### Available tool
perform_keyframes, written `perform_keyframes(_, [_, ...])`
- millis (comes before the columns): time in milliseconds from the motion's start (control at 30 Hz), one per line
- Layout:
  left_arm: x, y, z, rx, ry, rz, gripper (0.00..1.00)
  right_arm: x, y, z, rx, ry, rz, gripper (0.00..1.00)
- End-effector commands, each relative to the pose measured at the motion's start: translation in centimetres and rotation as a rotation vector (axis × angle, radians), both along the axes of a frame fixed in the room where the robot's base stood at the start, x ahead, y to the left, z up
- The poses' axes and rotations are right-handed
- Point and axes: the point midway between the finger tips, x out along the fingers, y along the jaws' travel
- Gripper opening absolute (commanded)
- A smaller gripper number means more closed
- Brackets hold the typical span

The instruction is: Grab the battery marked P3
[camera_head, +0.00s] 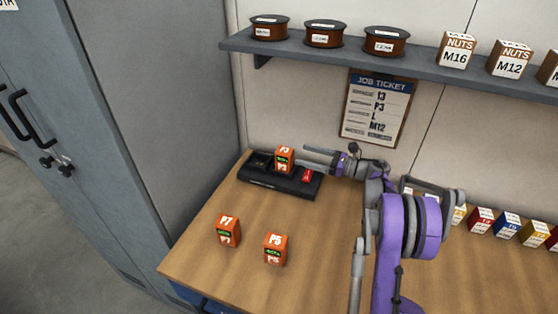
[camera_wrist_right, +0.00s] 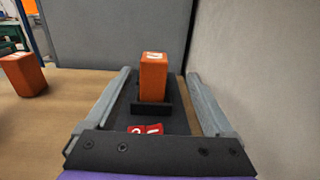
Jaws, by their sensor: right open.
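The orange battery marked P3 (camera_head: 285,158) stands upright in the black charger (camera_head: 305,187) at the back left of the bench. It also shows in the right wrist view (camera_wrist_right: 153,78), upright in its slot. My right gripper (camera_head: 304,158) reaches in from the right; it is open. In the right wrist view its two fingers (camera_wrist_right: 160,82) lie to either side of the battery, with a gap on each side. Two more orange batteries stand on the bench in front: one marked P7 (camera_head: 228,231) and one marked P5 (camera_head: 275,249). My left gripper is not in view.
A job ticket (camera_head: 376,108) listing P3 hangs on the wall behind. A shelf (camera_head: 420,67) above carries spools and nut boxes. Small coloured boxes (camera_head: 507,225) line the back right. A grey cabinet (camera_head: 150,110) stands at left.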

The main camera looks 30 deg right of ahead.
Motion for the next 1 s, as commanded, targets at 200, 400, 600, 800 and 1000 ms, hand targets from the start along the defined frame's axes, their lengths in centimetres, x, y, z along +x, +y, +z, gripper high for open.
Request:
perform_keyframes(200, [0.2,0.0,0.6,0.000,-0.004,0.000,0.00,1.2,1.2,-0.3,-0.016,-0.004,0.018,0.88])
perform_keyframes(400, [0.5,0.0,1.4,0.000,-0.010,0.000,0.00,3.6,3.3,-0.2,-0.014,-0.004,0.016,0.88])
perform_keyframes(600, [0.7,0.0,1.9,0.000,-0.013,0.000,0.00,4.6,4.3,-0.2,-0.014,-0.004,0.014,0.88])
perform_keyframes(800, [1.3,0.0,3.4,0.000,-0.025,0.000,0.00,6.6,6.7,0.1,-0.014,-0.005,0.016,0.88])
perform_keyframes(1000, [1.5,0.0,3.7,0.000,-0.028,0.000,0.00,7.7,7.5,-0.2,-0.014,-0.004,0.013,0.88])
